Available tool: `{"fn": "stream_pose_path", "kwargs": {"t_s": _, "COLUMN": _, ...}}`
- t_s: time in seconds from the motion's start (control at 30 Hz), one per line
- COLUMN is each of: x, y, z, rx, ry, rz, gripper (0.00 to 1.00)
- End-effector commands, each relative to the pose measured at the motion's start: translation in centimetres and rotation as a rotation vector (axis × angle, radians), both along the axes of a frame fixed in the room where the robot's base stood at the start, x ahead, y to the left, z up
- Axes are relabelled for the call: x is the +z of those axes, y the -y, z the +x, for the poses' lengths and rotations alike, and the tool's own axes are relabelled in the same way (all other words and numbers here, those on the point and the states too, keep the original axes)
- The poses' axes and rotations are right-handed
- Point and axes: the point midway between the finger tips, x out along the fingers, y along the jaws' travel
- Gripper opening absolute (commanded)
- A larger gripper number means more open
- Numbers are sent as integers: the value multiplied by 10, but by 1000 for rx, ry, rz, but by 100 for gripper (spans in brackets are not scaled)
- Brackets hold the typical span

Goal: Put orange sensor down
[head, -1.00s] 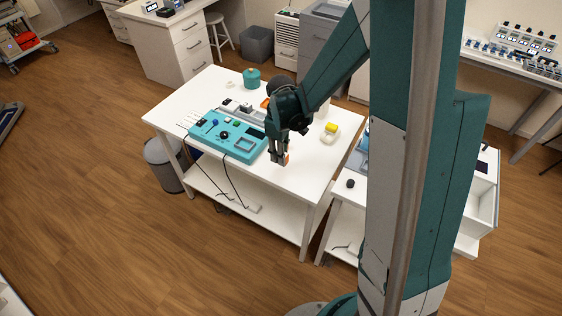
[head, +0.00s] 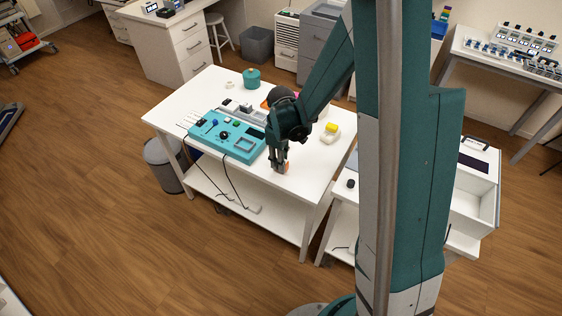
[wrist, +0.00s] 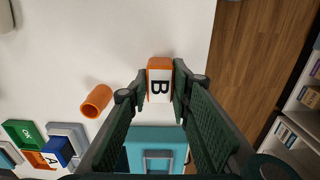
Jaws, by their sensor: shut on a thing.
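The orange sensor (wrist: 160,82), a small orange block with a white face marked "B", sits between my fingertips in the wrist view. My gripper (wrist: 160,78) is shut on it, with one finger on each side. In the head view my gripper (head: 279,170) points down over the front part of the white table (head: 309,181), right of the teal device. A bit of the orange sensor (head: 288,168) shows beside the fingertips. It is at or very near the tabletop; I cannot tell whether it touches.
The teal device (head: 222,137) stands left of my gripper, its cables hanging over the front edge. An orange cylinder (wrist: 97,100) lies left of the sensor in the wrist view. A yellow-topped item (head: 331,128) stands to the right. Tabletop around the sensor is bare.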

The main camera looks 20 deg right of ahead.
Motion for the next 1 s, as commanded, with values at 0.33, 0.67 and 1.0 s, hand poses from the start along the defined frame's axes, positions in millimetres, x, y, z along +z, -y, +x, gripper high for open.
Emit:
{"fn": "stream_pose_path", "kwargs": {"t_s": 0.33, "x": -3, "y": 0, "z": 0, "rx": 0, "ry": 0, "rz": 0, "gripper": 36}}
{"fn": "stream_pose_path", "kwargs": {"t_s": 0.67, "x": -2, "y": 0, "z": 0, "rx": 0, "ry": 0, "rz": 0, "gripper": 36}}
{"fn": "stream_pose_path", "kwargs": {"t_s": 1.0, "x": 11, "y": 0, "z": 0, "rx": 0, "ry": 0, "rz": 0, "gripper": 36}}
